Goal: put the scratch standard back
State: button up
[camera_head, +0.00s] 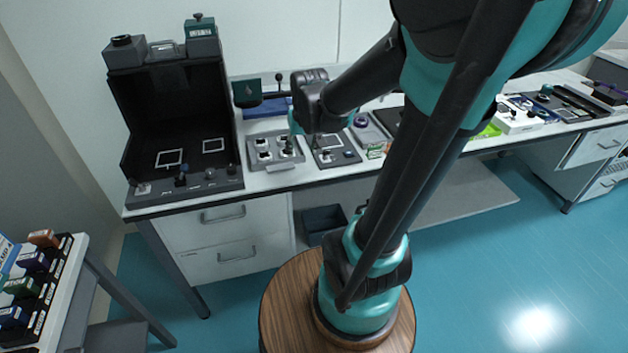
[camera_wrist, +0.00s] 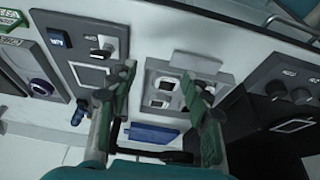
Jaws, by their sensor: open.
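My gripper (camera_head: 305,143) hangs over the bench between a grey tray and a grey plate. In the wrist view my gripper (camera_wrist: 160,82) is open, with its two green fingers spread and nothing seen held between them. The grey tray (camera_head: 281,166) has several pockets holding small pieces with pale square faces. In the wrist view the tray (camera_wrist: 196,63) lies ahead, between and beyond the fingertips, and the right finger covers part of it. I cannot tell which piece is the scratch standard.
A dark viewing booth (camera_head: 150,110) with knobs stands left of the tray. A grey plate (camera_head: 345,158) with a square frame and knob lies to the right. A blue case (camera_head: 265,110) lies behind the tray.

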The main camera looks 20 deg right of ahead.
jog(key=s+d+f, duration=0.1)
jog(key=s+f, duration=0.6)
jog(key=s, duration=0.6)
jog(key=shift+d+f, duration=0.2)
jog(key=shift+s, duration=0.1)
